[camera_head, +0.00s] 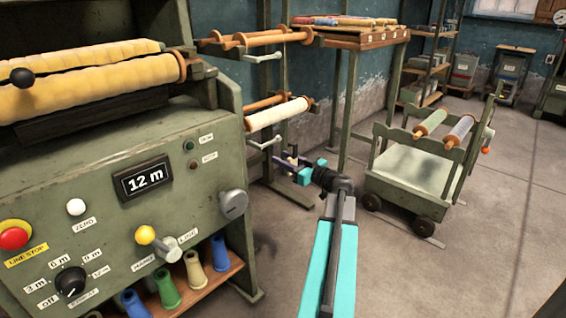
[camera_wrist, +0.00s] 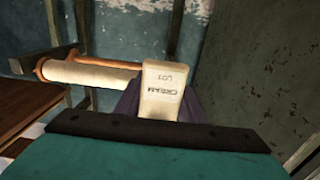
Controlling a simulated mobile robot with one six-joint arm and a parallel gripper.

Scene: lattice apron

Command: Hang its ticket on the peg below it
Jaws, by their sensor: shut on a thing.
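My gripper (camera_head: 285,161) is shut on a cream ticket (camera_wrist: 163,92), printed with "CREAM" and "LOT" in the wrist view. The ticket stands up from the dark fingers in the middle of that view. A cream roll on a wooden spindle (camera_head: 278,115) sits on the rack behind the machine; it also shows in the wrist view (camera_wrist: 95,75), left of the ticket. A pale peg (camera_head: 263,143) sticks out below this roll, with my gripper just right of it and slightly lower. I cannot make out the peg in the wrist view.
The green machine (camera_head: 130,190) with its 12 m display fills the left. An upper peg (camera_head: 262,57) sits under empty wooden spindles. A green cart (camera_head: 415,170) with two rolls stands at the right. Bare floor (camera_head: 430,270) lies in front of it.

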